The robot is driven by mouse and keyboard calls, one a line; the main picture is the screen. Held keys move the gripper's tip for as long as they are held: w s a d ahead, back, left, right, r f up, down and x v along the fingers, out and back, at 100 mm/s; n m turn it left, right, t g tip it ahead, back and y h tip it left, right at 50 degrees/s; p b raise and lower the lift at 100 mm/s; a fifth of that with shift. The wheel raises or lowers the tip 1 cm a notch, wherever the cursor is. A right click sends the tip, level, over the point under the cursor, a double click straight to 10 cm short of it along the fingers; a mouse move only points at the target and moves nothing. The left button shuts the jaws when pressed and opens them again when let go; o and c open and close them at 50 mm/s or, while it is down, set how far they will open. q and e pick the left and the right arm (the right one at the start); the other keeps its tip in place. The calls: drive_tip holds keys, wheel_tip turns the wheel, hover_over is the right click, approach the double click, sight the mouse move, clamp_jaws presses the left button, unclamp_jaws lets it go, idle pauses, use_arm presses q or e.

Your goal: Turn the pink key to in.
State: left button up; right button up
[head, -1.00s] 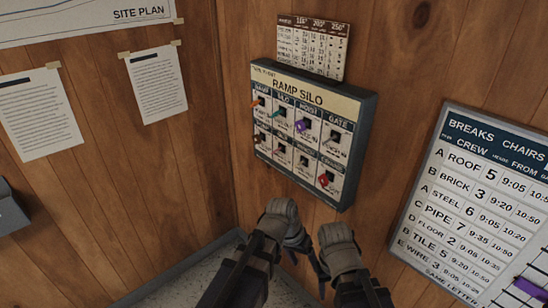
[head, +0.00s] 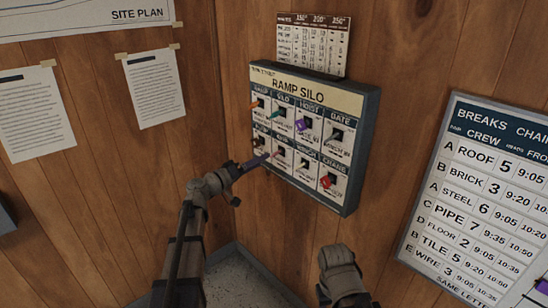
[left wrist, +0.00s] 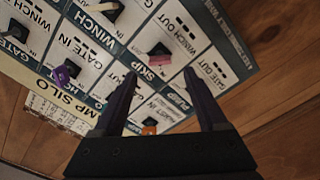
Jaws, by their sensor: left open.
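The pink key (head: 279,152) sits in the lower row of the RAMP SILO key panel (head: 306,91) on the wall. In the left wrist view the pink key (left wrist: 159,61) shows just beyond the fingertips, roughly midway between them, with a dark switch behind it. My left gripper (head: 266,158) is open and empty, pointing at the panel's lower left part. Its two dark fingers (left wrist: 161,76) stand on either side of the key's line and do not close on it. My right gripper's arm (head: 340,268) is low in the head view; its fingers are not clear.
Neighbouring keys are close: orange (head: 259,104), teal (head: 281,113), purple (head: 301,125) and red (head: 327,181). A small chart (head: 312,46) hangs above the panel. A breaks board (head: 480,190) is on the right wall. Open air lies below the panel.

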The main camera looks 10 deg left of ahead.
sight(272, 156)
use_arm(q)
drive_tip(key=x, duration=0.7)
drive_tip(key=shift+w+d, duration=0.15)
drive_tip(key=shift+d, duration=0.05)
drive_tip(key=shift+c, duration=0.2)
clamp_jaws()
